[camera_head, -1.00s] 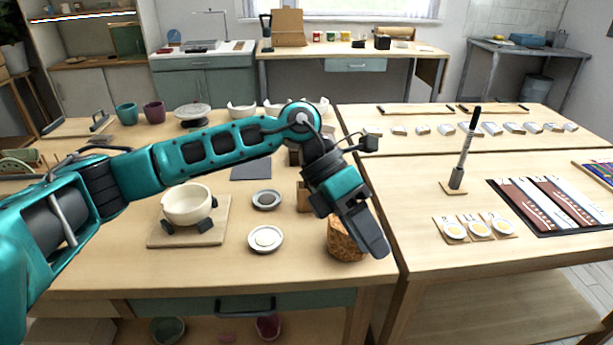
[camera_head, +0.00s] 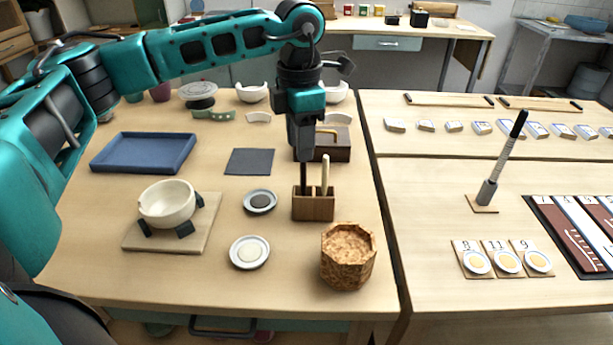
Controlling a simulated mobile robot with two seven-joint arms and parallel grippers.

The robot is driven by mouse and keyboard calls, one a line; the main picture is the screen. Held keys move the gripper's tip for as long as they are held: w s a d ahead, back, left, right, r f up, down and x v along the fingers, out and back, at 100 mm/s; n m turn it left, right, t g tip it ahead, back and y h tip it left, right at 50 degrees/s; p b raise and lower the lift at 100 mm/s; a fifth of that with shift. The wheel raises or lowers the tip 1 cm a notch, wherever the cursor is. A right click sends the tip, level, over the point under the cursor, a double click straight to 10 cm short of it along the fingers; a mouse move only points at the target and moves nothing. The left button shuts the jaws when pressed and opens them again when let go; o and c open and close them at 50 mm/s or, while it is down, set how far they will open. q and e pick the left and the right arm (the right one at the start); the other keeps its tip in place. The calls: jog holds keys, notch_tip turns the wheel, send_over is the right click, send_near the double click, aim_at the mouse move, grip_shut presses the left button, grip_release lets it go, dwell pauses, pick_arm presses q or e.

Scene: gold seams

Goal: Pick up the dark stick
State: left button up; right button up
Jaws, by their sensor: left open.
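The dark stick (camera_head: 304,178) stands upright in a small wooden block holder (camera_head: 313,206), beside a light wooden stick (camera_head: 325,174). My left gripper (camera_head: 304,158) points straight down over the holder, with its fingertips at the dark stick's upper part. The fingers hide the top of that stick. The left gripper is open; whether a finger touches the stick cannot be told. My right gripper does not show.
A cork-like pot (camera_head: 348,257) stands in front of the holder. Small dishes (camera_head: 249,251), a cream bowl on a board (camera_head: 168,204) and a blue tray (camera_head: 144,152) lie to the left. A wooden box (camera_head: 333,145) stands just behind the holder.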

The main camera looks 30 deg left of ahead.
pick_arm(q)
send_over(303, 192)
notch_tip(303, 192, down, 4)
jog(key=f, duration=0.5)
jog(key=shift+w+a+f, duration=0.15)
jog(key=shift+w, duration=0.15)
grip_shut()
